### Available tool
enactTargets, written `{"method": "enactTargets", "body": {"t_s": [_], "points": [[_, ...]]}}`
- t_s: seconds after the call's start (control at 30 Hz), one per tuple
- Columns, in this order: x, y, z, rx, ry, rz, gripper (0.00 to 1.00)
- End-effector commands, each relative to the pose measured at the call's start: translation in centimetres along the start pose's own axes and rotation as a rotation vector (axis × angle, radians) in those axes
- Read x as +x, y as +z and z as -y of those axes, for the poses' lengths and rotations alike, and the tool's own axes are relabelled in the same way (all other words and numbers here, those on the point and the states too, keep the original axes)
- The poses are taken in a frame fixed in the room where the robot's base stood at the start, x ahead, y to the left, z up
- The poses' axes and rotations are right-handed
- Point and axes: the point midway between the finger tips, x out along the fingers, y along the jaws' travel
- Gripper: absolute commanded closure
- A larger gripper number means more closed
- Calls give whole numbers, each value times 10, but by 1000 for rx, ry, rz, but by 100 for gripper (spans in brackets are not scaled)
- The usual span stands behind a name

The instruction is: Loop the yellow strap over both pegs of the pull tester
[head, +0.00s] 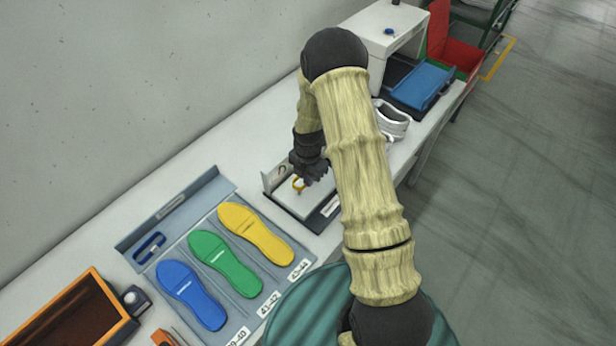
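The yellow strap (299,184) is a small yellow loop just below my gripper (306,176), over the plate of the pull tester (296,204). The pull tester is a low device with a pale top and an upright grey end plate at its left, standing on the bench. My dark gripper points down over it. The fingertips are small and partly overlap the strap, so I cannot tell whether they are shut on it or whether it touches the tester. The pegs are not distinguishable; my arm hides the tester's right side.
A tray (228,182) holds blue, green and yellow insoles and a dark blue loop (150,247). An orange-rimmed box (98,279) stands at lower left. A white shoe (392,120), a white machine (378,22) with a blue tray (423,86), and a red bin (462,55) lie beyond.

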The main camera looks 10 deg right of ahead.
Motion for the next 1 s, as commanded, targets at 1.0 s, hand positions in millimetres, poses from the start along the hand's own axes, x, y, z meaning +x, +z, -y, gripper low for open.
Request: {"method": "enactTargets", "body": {"t_s": [1.0], "points": [[41,0,0,0,1,1,100]]}}
